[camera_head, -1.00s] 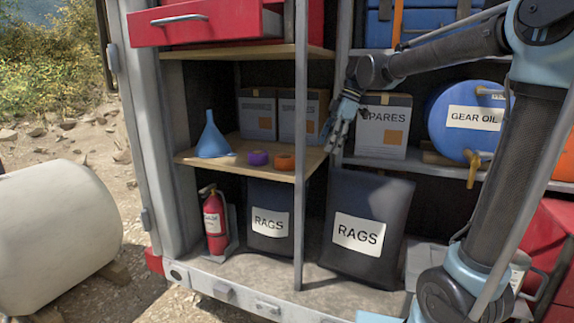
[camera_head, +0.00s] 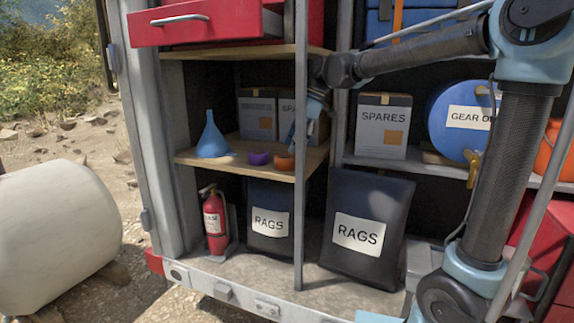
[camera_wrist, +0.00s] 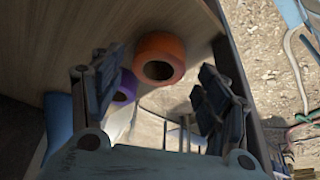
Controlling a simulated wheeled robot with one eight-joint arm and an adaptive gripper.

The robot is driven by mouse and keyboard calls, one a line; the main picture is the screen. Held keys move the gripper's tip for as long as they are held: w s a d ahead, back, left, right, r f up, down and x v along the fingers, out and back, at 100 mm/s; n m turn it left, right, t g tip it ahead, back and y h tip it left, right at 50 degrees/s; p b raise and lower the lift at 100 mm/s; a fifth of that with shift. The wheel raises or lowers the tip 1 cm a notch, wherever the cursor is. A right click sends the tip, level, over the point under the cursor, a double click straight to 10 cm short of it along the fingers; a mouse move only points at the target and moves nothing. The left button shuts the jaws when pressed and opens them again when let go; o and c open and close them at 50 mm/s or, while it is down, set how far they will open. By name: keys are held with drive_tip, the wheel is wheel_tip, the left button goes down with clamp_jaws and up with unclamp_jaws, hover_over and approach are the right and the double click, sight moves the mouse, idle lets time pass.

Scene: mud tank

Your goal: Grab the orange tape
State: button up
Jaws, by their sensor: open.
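The orange tape (camera_head: 284,163) is a roll lying on the wooden shelf (camera_head: 230,160), close to the shelf's right end. In the wrist view the orange tape (camera_wrist: 158,59) shows its open centre and lies beyond my fingertips, between their lines. My gripper (camera_head: 290,140) is open and empty, just above the tape in the head view. In the wrist view my gripper (camera_wrist: 160,85) has its two fingers spread wide. The purple tape (camera_head: 258,158) lies left of the orange one; in the wrist view the purple tape (camera_wrist: 126,88) is partly hidden behind the left finger.
A blue funnel (camera_head: 212,140) stands at the shelf's left. Boxes (camera_head: 257,115) stand behind the tapes. A metal post (camera_head: 300,200) rises at the shelf's front, close to my gripper. Another shelf (camera_head: 178,52) lies above, with a red drawer (camera_head: 200,25).

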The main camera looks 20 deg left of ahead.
sight(287, 156)
drive_tip(key=shift+a+x, duration=0.15)
drive_tip(key=shift+x, duration=1.2)
drive_tip(key=shift+a+x, duration=0.2)
drive_tip(key=shift+x, duration=1.2)
drive_tip(key=shift+s+r, duration=0.15)
drive_tip(key=shift+r, duration=0.05)
drive_tip(key=shift+c, duration=0.5)
drive_tip(key=c, duration=0.7)
